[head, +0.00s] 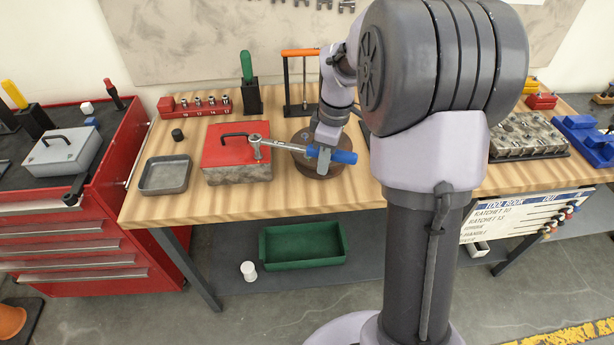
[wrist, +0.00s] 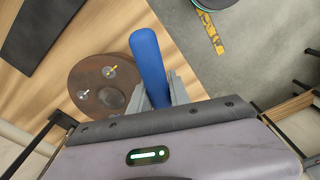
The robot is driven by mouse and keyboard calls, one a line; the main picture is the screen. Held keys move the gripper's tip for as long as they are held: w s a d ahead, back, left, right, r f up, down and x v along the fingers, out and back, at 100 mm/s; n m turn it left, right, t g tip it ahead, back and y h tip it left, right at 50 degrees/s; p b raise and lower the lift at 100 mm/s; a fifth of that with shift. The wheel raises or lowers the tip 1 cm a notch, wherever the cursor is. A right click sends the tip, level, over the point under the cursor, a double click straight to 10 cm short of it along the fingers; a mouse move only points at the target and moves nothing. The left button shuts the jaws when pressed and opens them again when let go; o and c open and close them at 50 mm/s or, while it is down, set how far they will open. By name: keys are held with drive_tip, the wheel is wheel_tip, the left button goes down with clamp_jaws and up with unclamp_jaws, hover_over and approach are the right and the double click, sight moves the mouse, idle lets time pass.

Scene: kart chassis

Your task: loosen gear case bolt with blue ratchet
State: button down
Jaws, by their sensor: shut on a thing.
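The blue ratchet (head: 280,145) has a blue handle and a silver shaft and head. My gripper (head: 325,157) is shut on its blue handle, which also shows between the fingers in the wrist view (wrist: 150,62). The ratchet head is over the top of the red gear case (head: 222,150), at its right part. The gear case is a red-lidded box with a dark handle and a grey lower body, on the wooden bench. The bolt under the ratchet head is hidden, and I cannot tell whether the head sits on it.
A brown round part (head: 318,170) lies under my gripper; its top with small fittings shows in the wrist view (wrist: 105,85). A grey tray (head: 165,188) stands left of the gear case. A red socket rail (head: 195,112) and a green-handled tool (head: 246,68) stand behind.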

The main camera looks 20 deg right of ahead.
drive_tip(key=shift+s+a+m, duration=0.8)
drive_tip(key=shift+s+a, duration=0.05)
drive_tip(key=shift+r, duration=0.1)
drive_tip(key=shift+r+p, duration=1.65)
drive_tip(key=shift+p, duration=0.1)
